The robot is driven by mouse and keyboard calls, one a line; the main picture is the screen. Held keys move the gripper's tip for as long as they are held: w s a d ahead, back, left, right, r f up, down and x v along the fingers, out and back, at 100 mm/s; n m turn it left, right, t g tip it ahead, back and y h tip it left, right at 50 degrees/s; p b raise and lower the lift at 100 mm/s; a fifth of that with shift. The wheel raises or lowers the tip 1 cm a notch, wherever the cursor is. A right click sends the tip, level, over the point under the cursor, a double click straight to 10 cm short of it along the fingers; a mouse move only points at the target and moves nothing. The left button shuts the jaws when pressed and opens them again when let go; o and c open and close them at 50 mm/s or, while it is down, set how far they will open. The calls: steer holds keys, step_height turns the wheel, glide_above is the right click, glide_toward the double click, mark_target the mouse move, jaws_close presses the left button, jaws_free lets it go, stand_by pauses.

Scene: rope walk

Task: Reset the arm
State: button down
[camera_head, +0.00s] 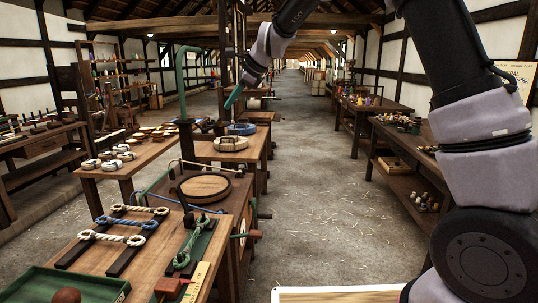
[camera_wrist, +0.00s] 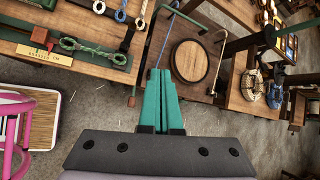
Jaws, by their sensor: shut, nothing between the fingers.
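My gripper (camera_head: 233,97) shows in the head view at the end of my raised arm, with teal fingers pointing down and left above the row of workbenches. In the wrist view my gripper (camera_wrist: 159,72) has its teal fingers pressed together, shut with nothing between them. It hangs in the air, apart from the benches. In the wrist view the round wooden disc (camera_wrist: 190,61) lies beyond the fingertips, to their right.
The near bench (camera_head: 157,262) carries rope pieces on dark boards (camera_head: 110,237) and a green tray (camera_head: 62,284). Rope coils (camera_head: 231,143) sit on a farther bench. A green bent post (camera_head: 182,85) stands left of my gripper. The central aisle (camera_head: 315,180) is clear.

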steer(key=s+d+r+n+t+h, duration=0.1)
steer(key=s+d+r+n, duration=0.35)
steer(key=d, duration=0.65)
steer(key=s+d+r+n+t+h, duration=0.1)
steer(key=s+d+r, duration=0.5)
steer(key=d, duration=0.6)
steer(key=s+d+f+n+t+h, duration=0.1)
steer(key=s+d+f+n, duration=0.1)
steer(key=s+d, duration=0.5)
steer(key=s+d+f+n+t+h, duration=0.1)
steer(key=s+d+f+n+h, duration=0.1)
steer(key=s+d, duration=0.5)
steer(key=s+f+n, duration=0.1)
steer(key=s+n, duration=0.1)
steer(key=s, duration=0.4)
steer(key=shift+d+f, duration=0.35)
